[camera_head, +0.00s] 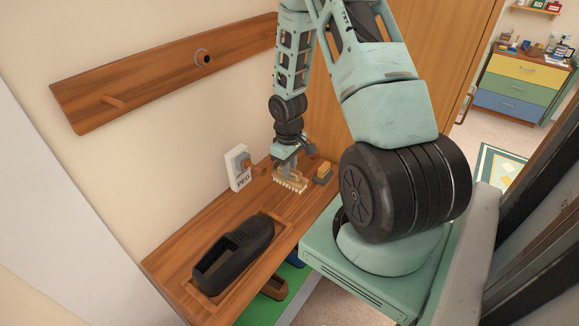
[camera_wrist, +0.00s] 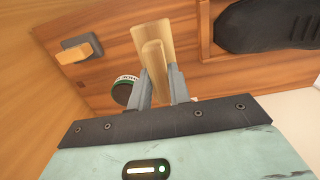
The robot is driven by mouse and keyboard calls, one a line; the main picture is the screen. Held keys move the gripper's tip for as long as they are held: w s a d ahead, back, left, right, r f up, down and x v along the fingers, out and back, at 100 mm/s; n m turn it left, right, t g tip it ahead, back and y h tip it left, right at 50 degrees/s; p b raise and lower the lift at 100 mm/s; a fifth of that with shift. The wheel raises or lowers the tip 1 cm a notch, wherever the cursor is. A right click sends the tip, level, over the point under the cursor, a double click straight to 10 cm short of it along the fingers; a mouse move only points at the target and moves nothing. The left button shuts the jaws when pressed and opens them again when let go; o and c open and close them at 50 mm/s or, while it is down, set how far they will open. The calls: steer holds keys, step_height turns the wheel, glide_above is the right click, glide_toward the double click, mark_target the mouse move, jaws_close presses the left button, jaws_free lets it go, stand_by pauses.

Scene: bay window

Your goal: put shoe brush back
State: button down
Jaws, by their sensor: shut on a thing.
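The shoe brush (camera_head: 290,182) is a light wooden block with pale bristles facing down, low over the brown wooden bench (camera_head: 200,238). I cannot tell whether the bristles touch the bench. My gripper (camera_head: 286,164) is shut on the brush from above. In the wrist view my gripper's two grey fingers (camera_wrist: 158,80) pinch the brush's wooden grip (camera_wrist: 154,58). The brush's underside is hidden there.
A black shoe (camera_head: 232,254) lies in a recess on the bench; it also shows in the wrist view (camera_wrist: 265,27). A grey block with an orange-wood top (camera_head: 323,173) sits close right of the brush. A white box (camera_head: 238,168) stands by the wall. A dark round tin (camera_wrist: 122,92) is near the fingers.

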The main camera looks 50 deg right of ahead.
steer(key=shift+f+b, duration=3.1)
steer(key=shift+f, duration=1.35)
steer(key=shift+f, duration=0.25)
steer(key=c, duration=1.2)
jaws_free()
steer(key=r+b, duration=0.1)
steer(key=r, duration=1.6)
steer(key=shift+w+r+b, duration=0.2)
steer(key=shift+r+b, duration=0.05)
steer(key=shift+b, duration=0.15)
steer(key=s+a+r+n+b, duration=0.1)
steer(key=a+r+n, duration=0.1)
steer(key=a, duration=1)
steer(key=a+r+n, duration=0.2)
steer(key=a, duration=1.1)
steer(key=s+a+n+b, duration=0.1)
steer(key=s+a+n, duration=0.2)
steer(key=s+a, duration=1)
steer(key=shift+s+a+r+y, duration=0.35)
steer(key=shift+s+r, duration=0.1)
steer(key=shift+s, duration=0.45)
